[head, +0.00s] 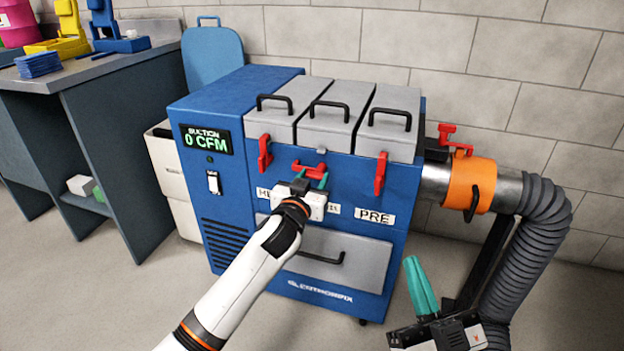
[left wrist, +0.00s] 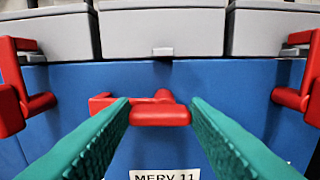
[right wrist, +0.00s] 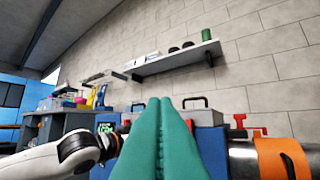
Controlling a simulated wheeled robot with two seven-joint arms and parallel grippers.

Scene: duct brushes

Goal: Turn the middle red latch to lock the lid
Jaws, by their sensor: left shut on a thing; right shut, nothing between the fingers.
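The middle red latch (head: 309,168) is on the blue cabinet front below the middle grey lid (head: 336,126). Its handle lies sideways, and a small grey catch (left wrist: 163,51) sits above it on the lid edge. The lid is down, level with the lids beside it. My left gripper (head: 312,183) is at the latch, its green fingers on either side of the red handle (left wrist: 150,112) and shut on it. My right gripper (head: 412,265) is shut and empty, right of the cabinet; its fingers meet in the right wrist view (right wrist: 160,102).
Upright red latches stand at left (head: 265,153) and right (head: 380,173). A grey hose (head: 545,225) and orange collar (head: 470,183) are near my right gripper. A workbench (head: 110,135) is at left. The display (head: 207,139) reads 0 CFM.

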